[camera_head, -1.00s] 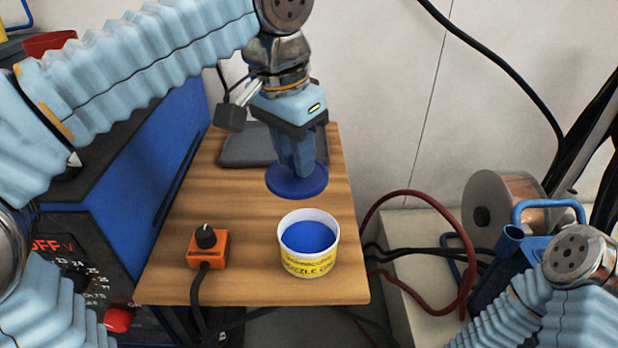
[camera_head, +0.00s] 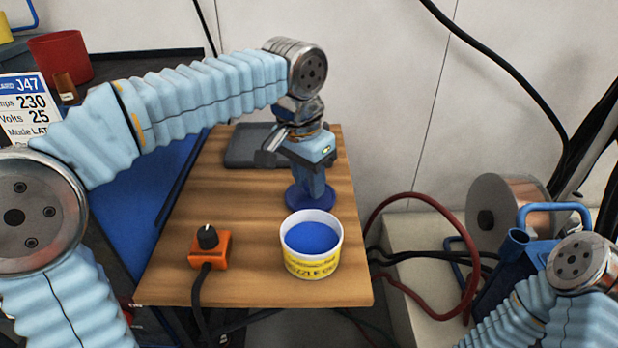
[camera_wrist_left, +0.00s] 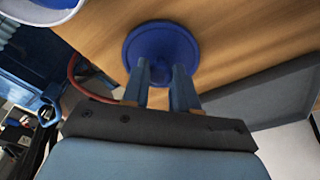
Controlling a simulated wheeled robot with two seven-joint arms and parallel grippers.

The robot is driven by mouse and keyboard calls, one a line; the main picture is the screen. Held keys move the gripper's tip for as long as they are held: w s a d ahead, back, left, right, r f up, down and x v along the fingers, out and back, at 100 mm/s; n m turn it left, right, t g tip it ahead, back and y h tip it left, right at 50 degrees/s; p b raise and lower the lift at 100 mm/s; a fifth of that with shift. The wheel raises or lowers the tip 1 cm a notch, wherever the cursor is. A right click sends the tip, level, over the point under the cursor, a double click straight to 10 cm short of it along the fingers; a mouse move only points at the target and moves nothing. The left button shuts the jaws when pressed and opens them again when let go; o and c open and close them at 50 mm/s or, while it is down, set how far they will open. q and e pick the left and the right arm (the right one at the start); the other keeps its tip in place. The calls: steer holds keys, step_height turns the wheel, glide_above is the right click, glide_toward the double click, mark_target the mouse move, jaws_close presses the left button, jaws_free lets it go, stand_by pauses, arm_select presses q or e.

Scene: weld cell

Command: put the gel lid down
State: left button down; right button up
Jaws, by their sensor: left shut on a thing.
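The gel lid (camera_head: 296,197) is a round dark blue disc just behind the tub on the wooden table. My left gripper (camera_head: 313,190) points down and is shut on the lid. In the left wrist view, the lid (camera_wrist_left: 161,46) sits at the fingertips (camera_wrist_left: 165,78), low over the wood; I cannot tell whether it touches the table. The gel tub (camera_head: 313,262) is white and yellow, open, with blue gel inside. Its rim also shows in the left wrist view (camera_wrist_left: 40,14).
An orange control box (camera_head: 209,250) with a black knob and cable stands at the table's front left. A dark grey tray (camera_head: 247,146) lies at the back. The wooden table (camera_head: 180,270) is bare at left. A wire spool (camera_head: 505,215) and hoses are to the right.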

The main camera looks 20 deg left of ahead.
mark_target(302, 200)
arm_select(q)
steer(key=shift+f, duration=0.15)
steer(key=c, duration=0.9)
jaws_free()
steer(key=r+p, duration=0.1)
steer(key=r, duration=0.3)
steer(key=s+r, duration=0.1)
steer(key=r, duration=0.3)
steer(key=a+r+p, duration=0.1)
steer(key=r, duration=0.3)
steer(key=shift+s+r+p, duration=0.15)
steer(key=shift+s+p, duration=0.15)
